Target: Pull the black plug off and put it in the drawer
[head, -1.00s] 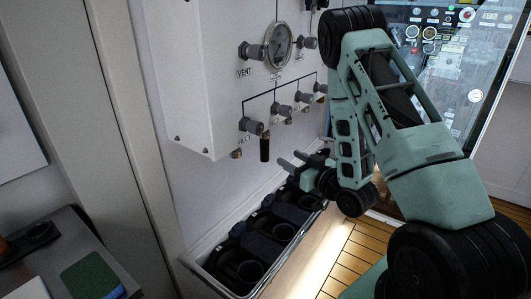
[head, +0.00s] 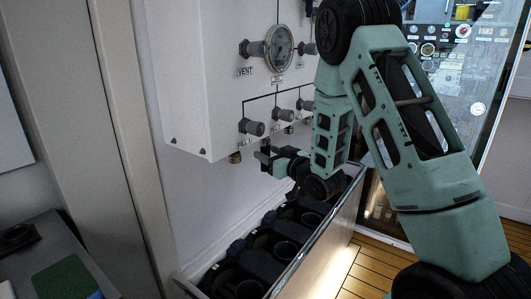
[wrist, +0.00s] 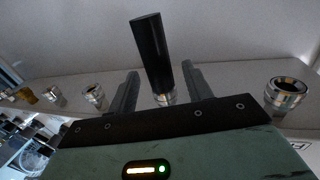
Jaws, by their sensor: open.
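The black plug (wrist: 150,50) is a dark cylinder on a metal fitting (wrist: 166,98) of the panel (head: 200,90). In the wrist view it stands between the two fingers of my gripper (wrist: 160,88), which are apart on either side of it. It looks closer to the right finger, and no contact is clear. In the head view my gripper (head: 265,157) is at the panel's lower edge, where its dark fingers and the plug are hard to tell apart. The open drawer (head: 337,228) lies below, with several dark round holders inside.
Other metal fittings (wrist: 285,92) flank the plug in the wrist view. Valve knobs (head: 252,127) and a gauge (head: 281,48) are on the panel above my gripper. A grey counter (head: 45,240) stands at the left. Wooden floor shows right of the drawer.

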